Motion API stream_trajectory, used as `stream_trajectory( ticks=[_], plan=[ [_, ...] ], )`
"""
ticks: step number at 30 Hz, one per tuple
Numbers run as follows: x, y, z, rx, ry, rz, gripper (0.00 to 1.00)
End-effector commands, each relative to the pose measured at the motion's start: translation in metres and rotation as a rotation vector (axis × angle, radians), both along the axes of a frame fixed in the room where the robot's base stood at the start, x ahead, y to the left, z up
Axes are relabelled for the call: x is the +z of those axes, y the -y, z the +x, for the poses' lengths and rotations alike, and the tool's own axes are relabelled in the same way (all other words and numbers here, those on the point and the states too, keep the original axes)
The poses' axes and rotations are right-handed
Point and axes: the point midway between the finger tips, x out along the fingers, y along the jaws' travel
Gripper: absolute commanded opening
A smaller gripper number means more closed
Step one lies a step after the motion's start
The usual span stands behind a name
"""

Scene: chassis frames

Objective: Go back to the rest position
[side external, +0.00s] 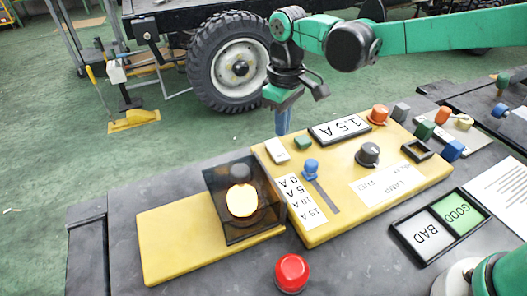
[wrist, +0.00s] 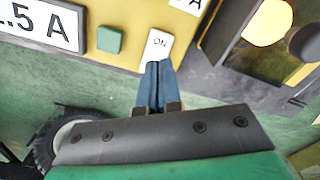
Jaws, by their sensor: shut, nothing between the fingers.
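My gripper (side external: 283,122) is shut and empty, with its blue fingers pointing down at the far edge of the yellow lamp panel (side external: 330,226). In the wrist view the closed fingertips (wrist: 158,66) are together just below a white switch (wrist: 157,46) marked ON. The same white switch (side external: 277,150) and a green button (side external: 303,143) sit on the panel close to the fingers. I cannot tell whether the fingertips touch the switch. A lamp (side external: 242,199) glows inside a dark clear box. My green arm reaches in from the upper right.
The panel carries a display reading 1.5 A (side external: 340,130), a blue slider (side external: 311,167), a black knob (side external: 368,154) and an orange button (side external: 379,113). A red button (side external: 291,272) stands in front. A GOOD/BAD tray (side external: 398,237) lies right. A wheel (side external: 232,68) stands behind.

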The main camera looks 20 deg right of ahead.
Motion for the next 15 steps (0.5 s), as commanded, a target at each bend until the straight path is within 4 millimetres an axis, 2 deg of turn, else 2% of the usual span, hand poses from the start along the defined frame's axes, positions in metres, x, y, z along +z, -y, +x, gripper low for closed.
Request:
stream_trajectory(
  ticks=[6, 15],
  plan=[
    [0.014, 0.000, 0.000, 0.000, 0.000, 0.000, 0.00],
    [0.016, 0.000, 0.000, 0.000, 0.000, 0.000, 0.00]
  ],
)
